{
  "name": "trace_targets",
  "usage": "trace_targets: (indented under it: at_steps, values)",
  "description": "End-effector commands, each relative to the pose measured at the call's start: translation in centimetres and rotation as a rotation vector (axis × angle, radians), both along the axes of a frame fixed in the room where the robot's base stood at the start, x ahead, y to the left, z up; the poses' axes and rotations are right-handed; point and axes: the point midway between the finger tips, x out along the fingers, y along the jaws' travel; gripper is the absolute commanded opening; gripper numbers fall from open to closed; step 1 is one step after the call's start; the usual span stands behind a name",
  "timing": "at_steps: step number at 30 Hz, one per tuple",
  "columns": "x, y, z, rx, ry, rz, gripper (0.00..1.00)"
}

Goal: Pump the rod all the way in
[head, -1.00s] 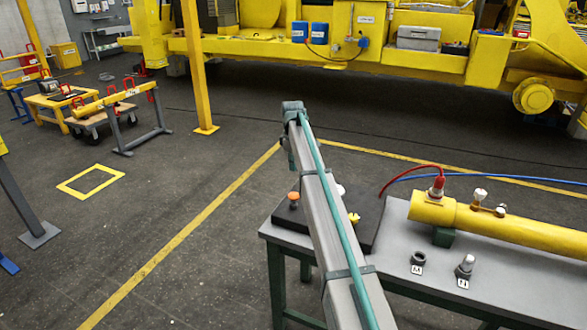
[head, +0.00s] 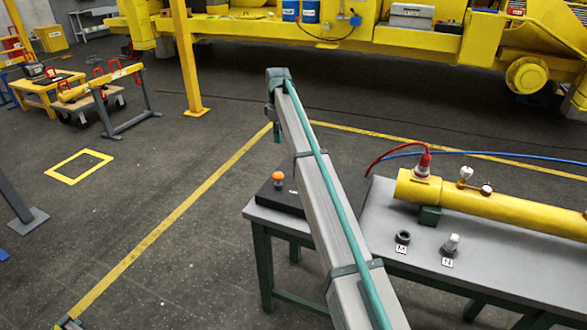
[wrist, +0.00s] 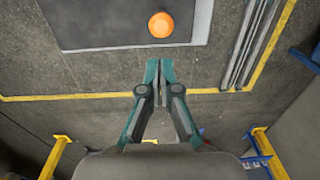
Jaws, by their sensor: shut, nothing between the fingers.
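The yellow cylinder (head: 500,205) lies on the grey table at the right in the head view, its left end beside a red fitting with a red hose. Its right end is out of frame, and no rod shows. An orange knob (head: 278,178) stands on a dark plate (head: 295,198) at the table's left. It also shows in the wrist view (wrist: 161,25), near the plate's edge. My gripper (wrist: 159,70) is shut and empty, its teal fingertips just below the knob in that picture and apart from it. In the head view my arm covers part of the plate.
A blue hose (head: 500,153) runs behind. Open floor with yellow lines lies left; a large yellow machine (head: 400,35) stands at the back.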

Motion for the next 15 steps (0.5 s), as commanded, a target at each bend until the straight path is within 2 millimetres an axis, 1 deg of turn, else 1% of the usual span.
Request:
trace_targets:
  at_steps: [9, 11, 15]
  values:
    - [0.0, -0.1, -0.3, 0.0, -0.001, -0.001, 0.0]
    - [0.0, -0.1, -0.6, 0.0, 0.0, -0.001, 0.0]
    - [-0.1, -0.1, -2.0, -0.001, 0.0, -0.001, 0.0]
